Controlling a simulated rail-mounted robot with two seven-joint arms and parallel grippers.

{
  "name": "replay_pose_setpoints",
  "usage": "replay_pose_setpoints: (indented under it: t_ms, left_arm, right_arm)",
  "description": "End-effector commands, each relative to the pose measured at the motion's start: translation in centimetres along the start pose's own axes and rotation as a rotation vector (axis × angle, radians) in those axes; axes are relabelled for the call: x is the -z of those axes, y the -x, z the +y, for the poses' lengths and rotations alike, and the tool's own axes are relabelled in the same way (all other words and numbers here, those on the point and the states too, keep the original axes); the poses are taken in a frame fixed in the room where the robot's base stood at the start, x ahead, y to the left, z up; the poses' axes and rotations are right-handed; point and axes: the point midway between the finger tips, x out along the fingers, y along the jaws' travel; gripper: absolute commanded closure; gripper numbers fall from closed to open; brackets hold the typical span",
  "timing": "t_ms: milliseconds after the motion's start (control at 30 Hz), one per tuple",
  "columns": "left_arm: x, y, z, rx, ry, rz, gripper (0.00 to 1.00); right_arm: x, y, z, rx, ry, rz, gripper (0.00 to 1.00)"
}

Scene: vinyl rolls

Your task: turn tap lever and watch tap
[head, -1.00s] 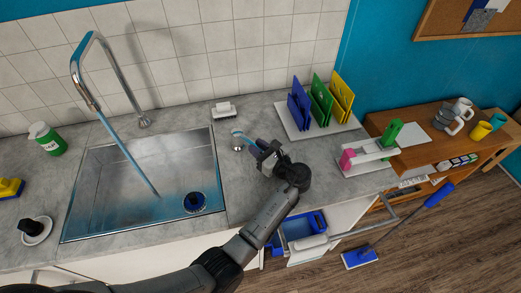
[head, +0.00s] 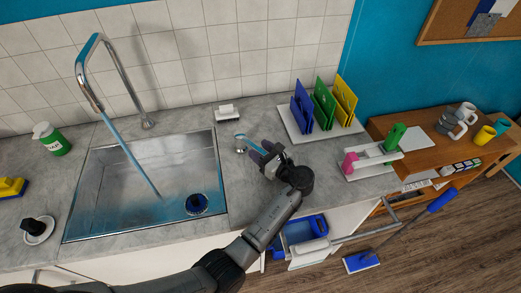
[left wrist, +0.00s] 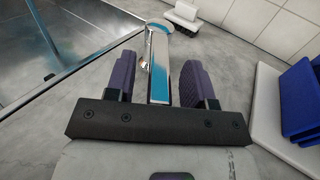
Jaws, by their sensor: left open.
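The tall chrome tap (head: 115,78) stands behind the sink at the left, and a blue stream (head: 130,155) runs from its spout into the basin. The tap lever (head: 253,144), a blue-topped bar on a short chrome post, stands on the counter right of the sink. My left gripper (head: 264,153) is at the lever's near end. In the left wrist view the lever (left wrist: 160,72) lies between the two open purple fingers (left wrist: 160,85), with a gap visible on at least its left side. My right gripper is not in view.
The steel sink (head: 100,185) lies left of my arm. A white brush (head: 227,113) is behind the lever. A tray with blue, green and yellow boards (head: 325,102) stands to the right. A green-and-white jar (head: 52,140) stands left of the sink.

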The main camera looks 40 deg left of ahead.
Motion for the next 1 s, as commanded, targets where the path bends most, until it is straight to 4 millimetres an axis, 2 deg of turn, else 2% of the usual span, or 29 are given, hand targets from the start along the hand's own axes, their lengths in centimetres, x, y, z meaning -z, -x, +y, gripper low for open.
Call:
replay_pose_setpoints:
  t_ms: [167,400,600,800,1000]
  left_arm:
    - [-0.2,2.1,0.0,0.002,-0.001,0.002,0.51]
    - [-0.1,6.6,0.0,0.003,-0.001,0.003,0.51]
    - [-0.1,9.7,0.0,0.002,-0.001,0.002,0.51]
    - [0.0,11.4,0.0,0.001,-0.001,0.001,0.51]
    - [0.0,11.9,0.0,0.001,0.000,0.000,0.51]
  right_arm:
    - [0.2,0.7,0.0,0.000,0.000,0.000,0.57]
    - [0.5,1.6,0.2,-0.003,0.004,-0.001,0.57]
    - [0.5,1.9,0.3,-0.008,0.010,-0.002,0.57]
    - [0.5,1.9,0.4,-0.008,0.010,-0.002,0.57]
    - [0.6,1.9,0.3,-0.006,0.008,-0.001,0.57]
